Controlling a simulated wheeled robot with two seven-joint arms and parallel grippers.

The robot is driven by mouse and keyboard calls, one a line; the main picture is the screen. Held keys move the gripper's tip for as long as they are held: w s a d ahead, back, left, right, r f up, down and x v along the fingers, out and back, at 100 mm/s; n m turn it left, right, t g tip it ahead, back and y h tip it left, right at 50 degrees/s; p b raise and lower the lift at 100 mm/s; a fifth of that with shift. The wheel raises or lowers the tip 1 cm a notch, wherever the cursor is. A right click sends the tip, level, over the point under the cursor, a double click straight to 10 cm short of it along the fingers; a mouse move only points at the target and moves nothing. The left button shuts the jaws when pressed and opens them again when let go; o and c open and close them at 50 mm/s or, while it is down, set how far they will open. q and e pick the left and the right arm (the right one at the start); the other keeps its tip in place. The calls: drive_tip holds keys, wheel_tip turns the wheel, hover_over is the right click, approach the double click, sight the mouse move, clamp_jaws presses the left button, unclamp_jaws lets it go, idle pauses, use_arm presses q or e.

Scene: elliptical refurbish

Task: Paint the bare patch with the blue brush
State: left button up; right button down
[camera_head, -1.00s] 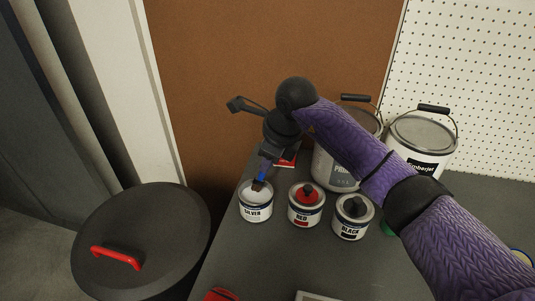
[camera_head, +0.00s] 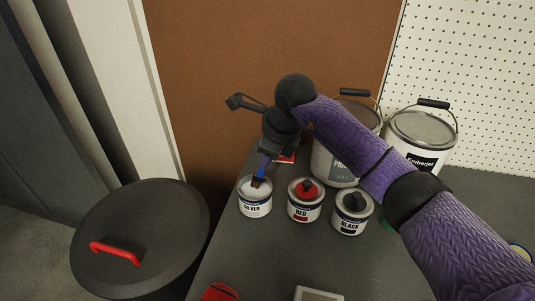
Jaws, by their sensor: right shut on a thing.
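My right gripper (camera_head: 265,157) is shut on the blue brush (camera_head: 260,173) and holds it upright, slightly tilted, with the bristles pointing down. The dark bristles are at the open top of the silver paint can (camera_head: 255,206); I cannot tell how deep they reach. The gripper's fingers are small and partly hidden by my wrist. The bare patch does not show in this view. My left gripper is not in view.
The red can (camera_head: 304,212) and black can (camera_head: 351,226) stand right of the silver can. Large paint buckets (camera_head: 421,129) stand behind. A lidded black bin (camera_head: 165,225) with a red handle is left of the grey bench. A red object (camera_head: 220,292) lies at the front.

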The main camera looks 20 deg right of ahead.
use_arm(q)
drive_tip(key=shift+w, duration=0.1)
use_arm(e)
drive_tip(key=shift+f, duration=0.15)
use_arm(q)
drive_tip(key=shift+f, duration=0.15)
use_arm(e)
drive_tip(key=shift+f, duration=0.2)
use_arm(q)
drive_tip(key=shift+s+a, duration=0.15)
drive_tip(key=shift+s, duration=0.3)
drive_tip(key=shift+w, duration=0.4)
